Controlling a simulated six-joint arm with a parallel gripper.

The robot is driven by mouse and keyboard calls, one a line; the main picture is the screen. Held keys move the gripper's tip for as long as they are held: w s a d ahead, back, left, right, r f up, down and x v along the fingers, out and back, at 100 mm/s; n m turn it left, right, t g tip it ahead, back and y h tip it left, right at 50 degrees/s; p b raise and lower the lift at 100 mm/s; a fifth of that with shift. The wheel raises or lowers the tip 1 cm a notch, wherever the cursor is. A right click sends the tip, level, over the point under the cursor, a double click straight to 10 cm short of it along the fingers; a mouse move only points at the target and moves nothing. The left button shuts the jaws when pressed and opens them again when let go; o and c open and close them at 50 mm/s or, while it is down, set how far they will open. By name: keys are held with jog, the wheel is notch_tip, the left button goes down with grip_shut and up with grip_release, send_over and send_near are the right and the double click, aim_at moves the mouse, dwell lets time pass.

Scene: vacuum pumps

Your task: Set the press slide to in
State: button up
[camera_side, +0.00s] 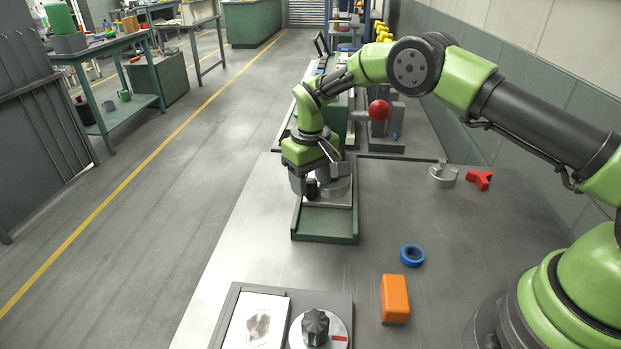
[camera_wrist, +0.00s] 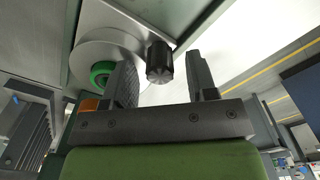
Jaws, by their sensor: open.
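The press slide is a pale metal plate (camera_side: 340,202) on a green channel-shaped base (camera_side: 325,237). It sits at the far part of the base, and the near part of the channel is bare. A dark ribbed knob (camera_side: 311,189) stands at the plate's left side. My gripper (camera_side: 312,180) is over the slide, pointing down, and hides part of it. In the wrist view my open gripper (camera_wrist: 161,66) has one finger on each side of the knob (camera_wrist: 159,64), with a visible gap at the right finger. Contact on the left is unclear.
A round grey disc (camera_wrist: 92,52) with a green ring (camera_wrist: 101,73) lies beside the left finger. A blue ring (camera_side: 412,255), an orange block (camera_side: 395,299) and a dial panel (camera_side: 270,289) are nearer. A red ball (camera_side: 379,110) stands behind to the right.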

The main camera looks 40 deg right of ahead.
notch_tip(320, 180, up, 10)
dwell(0.5)
jog(key=s+a+f+n+t+h, duration=0.35)
jog(key=n+h, duration=0.25)
jog(key=n, duration=0.6)
jog(key=s+a+f+n+t+h, duration=0.25)
jog(key=a+n+h, duration=0.3)
jog(key=n, duration=0.65)
jog(key=shift+t, duration=0.4)
jog(key=x, duration=1.1)
jog(key=shift+w+a+f, duration=0.15)
jog(key=shift+w+a, duration=0.05)
